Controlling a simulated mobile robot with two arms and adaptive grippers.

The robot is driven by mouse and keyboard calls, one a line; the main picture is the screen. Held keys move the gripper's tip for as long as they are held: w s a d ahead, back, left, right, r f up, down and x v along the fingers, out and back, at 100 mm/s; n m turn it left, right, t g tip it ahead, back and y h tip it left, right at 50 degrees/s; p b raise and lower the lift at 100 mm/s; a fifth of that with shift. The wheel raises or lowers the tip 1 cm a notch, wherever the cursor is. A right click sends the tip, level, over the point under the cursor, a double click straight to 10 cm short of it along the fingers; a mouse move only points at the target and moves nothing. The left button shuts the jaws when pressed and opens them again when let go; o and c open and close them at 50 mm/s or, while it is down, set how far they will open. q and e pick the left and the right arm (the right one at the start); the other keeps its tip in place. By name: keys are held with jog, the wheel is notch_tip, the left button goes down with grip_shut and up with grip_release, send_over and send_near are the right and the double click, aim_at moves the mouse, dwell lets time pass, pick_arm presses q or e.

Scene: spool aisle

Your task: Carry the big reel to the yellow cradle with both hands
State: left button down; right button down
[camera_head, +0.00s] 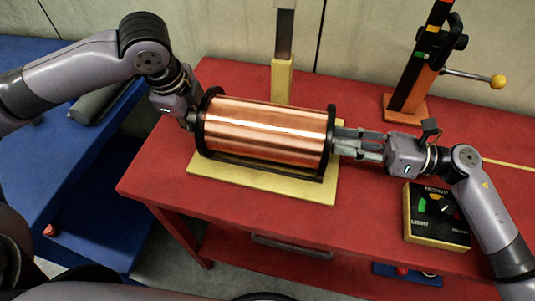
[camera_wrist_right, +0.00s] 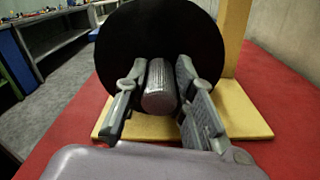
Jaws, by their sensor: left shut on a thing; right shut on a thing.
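The big reel (camera_head: 265,128) is wound with shiny copper wire between black end flanges. It lies level above the pale yellow base of the cradle (camera_head: 262,189) on the red table. I cannot tell whether it rests on the cradle or hangs just above it. My left gripper (camera_head: 191,117) is shut on the reel's left end, its fingers mostly hidden by the flange. My right gripper (camera_head: 340,145) is shut on the right end. In the right wrist view, its fingers (camera_wrist_right: 160,88) close on the grey axle stub before the black flange (camera_wrist_right: 150,38).
A yellow post with a grey upper part (camera_head: 282,75) stands behind the reel. A black-and-orange stand with a yellow-knobbed lever (camera_head: 420,75) is at the back right. A control box (camera_head: 437,215) sits near my right arm. A blue bench (camera_head: 50,150) is at left.

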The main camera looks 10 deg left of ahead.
pick_arm(q)
jog(key=c, duration=1.5)
grip_release()
jog(key=shift+s, duration=0.15)
pick_arm(e)
jog(key=c, duration=1.4)
grip_release()
jog(key=shift+s+r, duration=0.1)
jog(key=shift+s, duration=0.05)
jog(key=shift+c, duration=0.2)
pick_arm(q)
jog(key=shift+o, duration=0.7)
pick_arm(e)
jog(key=shift+o, duration=0.5)
jog(key=shift+d, duration=0.1)
jog(key=d, duration=1.2)
pick_arm(q)
jog(key=v, duration=1.2)
pick_arm(e)
jog(key=shift+a, duration=0.1)
